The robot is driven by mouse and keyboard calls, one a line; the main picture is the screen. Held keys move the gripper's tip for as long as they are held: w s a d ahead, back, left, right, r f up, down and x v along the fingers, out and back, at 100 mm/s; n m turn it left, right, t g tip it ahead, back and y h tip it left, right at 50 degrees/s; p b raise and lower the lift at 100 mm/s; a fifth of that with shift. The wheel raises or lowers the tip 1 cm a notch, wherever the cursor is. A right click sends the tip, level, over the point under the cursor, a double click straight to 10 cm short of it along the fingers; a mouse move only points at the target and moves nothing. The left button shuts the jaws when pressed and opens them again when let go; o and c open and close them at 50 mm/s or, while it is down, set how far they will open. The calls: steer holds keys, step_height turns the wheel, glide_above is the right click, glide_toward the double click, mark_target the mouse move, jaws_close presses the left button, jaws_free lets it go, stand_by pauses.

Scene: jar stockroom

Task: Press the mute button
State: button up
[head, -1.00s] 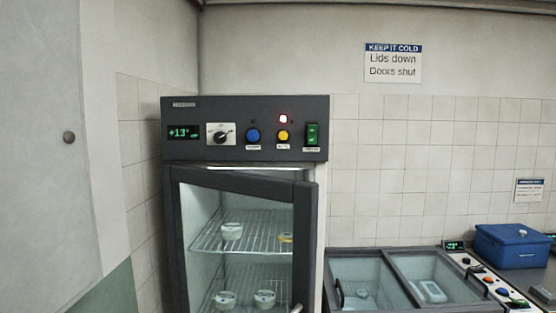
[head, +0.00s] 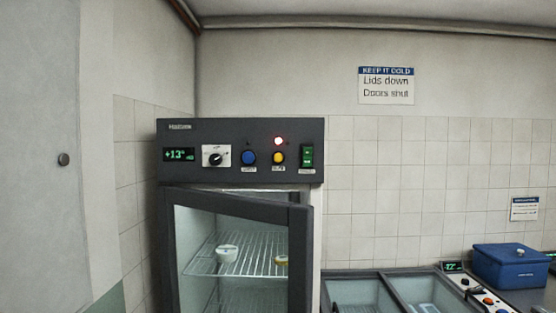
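The upright glass-door fridge carries a dark control panel (head: 240,177) across its top. From left to right the panel has a green display (head: 179,154) reading about +13, a black dial (head: 215,156), a blue button (head: 249,158), a yellow button (head: 278,158) and a green switch (head: 307,155). A red light (head: 278,141) glows above the yellow button. The labels under the buttons are too small to read surely. The fridge door (head: 240,206) stands ajar. My gripper is not in view.
Tubs sit on the fridge's wire shelf (head: 240,255). A low chest with glass lids (head: 365,289) and its own controls (head: 488,299) stands at right, with a blue box (head: 512,265) beyond. A grey panel with a knob (head: 64,159) is at left.

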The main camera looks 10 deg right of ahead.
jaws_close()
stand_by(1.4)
